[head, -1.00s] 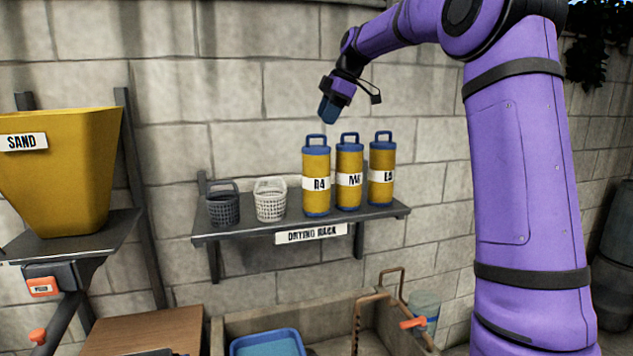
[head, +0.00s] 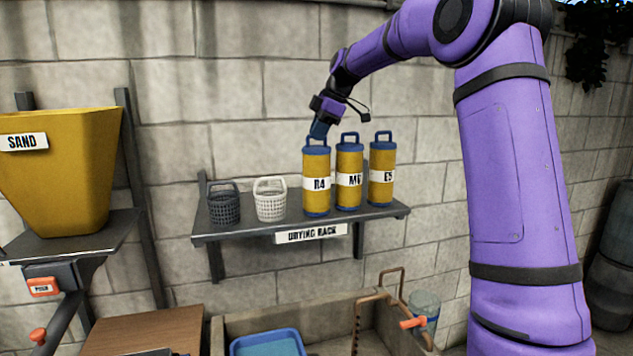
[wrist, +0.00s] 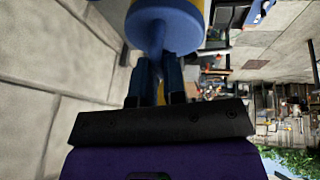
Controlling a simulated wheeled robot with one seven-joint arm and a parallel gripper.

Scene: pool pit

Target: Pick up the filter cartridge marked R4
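The filter cartridge marked R4 (head: 316,168) is a yellow cylinder with blue ends and a white label. It stands upright on the drying rack shelf (head: 240,230), leftmost of three cartridges. My gripper (head: 319,132) is at its top handle, pointing down. In the wrist view my gripper's blue fingers (wrist: 157,78) stand apart, one on each side of a blue handle below the round blue cap of a cartridge (wrist: 182,22). A narrow gap shows between the fingers. The head view partly hides the handle behind the gripper.
The cartridges marked M6 (head: 349,163) and E5 (head: 382,160) stand close on the right. A dark basket (head: 224,207) and a white basket (head: 270,203) stand on the left. The block wall (head: 250,120) is close behind the shelf.

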